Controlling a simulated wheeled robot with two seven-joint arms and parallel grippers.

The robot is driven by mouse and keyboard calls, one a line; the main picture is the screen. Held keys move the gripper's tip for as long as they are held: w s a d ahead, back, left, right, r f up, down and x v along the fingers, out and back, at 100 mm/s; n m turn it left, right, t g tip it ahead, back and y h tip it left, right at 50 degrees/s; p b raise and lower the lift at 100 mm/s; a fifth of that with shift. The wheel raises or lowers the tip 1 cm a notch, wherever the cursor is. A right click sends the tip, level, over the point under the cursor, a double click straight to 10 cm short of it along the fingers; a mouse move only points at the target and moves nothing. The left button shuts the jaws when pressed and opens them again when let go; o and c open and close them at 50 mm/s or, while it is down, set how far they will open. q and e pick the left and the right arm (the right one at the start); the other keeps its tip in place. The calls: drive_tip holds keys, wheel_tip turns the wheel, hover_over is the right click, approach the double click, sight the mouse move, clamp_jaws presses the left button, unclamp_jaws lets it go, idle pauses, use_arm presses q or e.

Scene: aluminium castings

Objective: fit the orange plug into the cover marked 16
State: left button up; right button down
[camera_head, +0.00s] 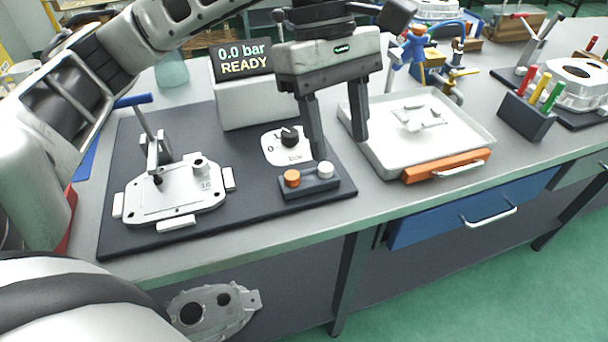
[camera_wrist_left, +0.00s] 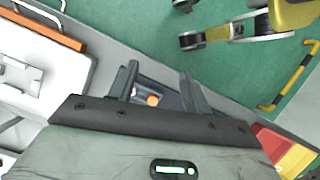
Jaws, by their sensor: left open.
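The orange plug (camera_head: 292,178) sits upright in a small dark holder (camera_head: 310,187) near the front edge of the dark mat, beside a white plug (camera_head: 325,170). The orange plug also shows in the left wrist view (camera_wrist_left: 153,100). A light metal cover (camera_head: 150,200) lies on the mat at the left; its small printed number looks like 16. A boss with a dark hole stands near the number. My left gripper (camera_head: 339,146) points down, open and empty, above and behind the holder. My right gripper is not in view.
A clamp with a blue handle (camera_head: 133,100) stands at the cover. A pressure box (camera_head: 243,95) reads "0.0 bar READY", with a black knob (camera_head: 290,137) before it. A white tray (camera_head: 370,140) with parts stands to the right, with an orange handle bar (camera_head: 447,166) at its front.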

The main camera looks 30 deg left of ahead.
use_arm(q)
drive_tip(key=w+a+r+t+y, duration=0.2)
drive_tip(key=w+a+y, duration=0.1)
drive_tip(key=a, duration=0.4)
drive_tip(key=b, duration=0.2)
hover_over(292, 175)
drive_tip(key=d, duration=0.1)
wheel_tip(292, 175, down, 9)
drive_tip(key=shift+w+r, duration=0.1)
drive_tip(key=shift+w, duration=0.05)
drive_tip(key=shift+f, duration=0.6)
drive_tip(key=f, duration=0.2)
drive_tip(key=a+f, duration=0.1)
drive_tip(key=f, duration=0.1)
drive_tip(key=shift+s+f+p, duration=0.1)
drive_tip(key=shift+s+p, duration=0.15)
drive_tip(key=shift+p, duration=0.15)
drive_tip(key=shift+f, duration=0.5)
clamp_jaws()
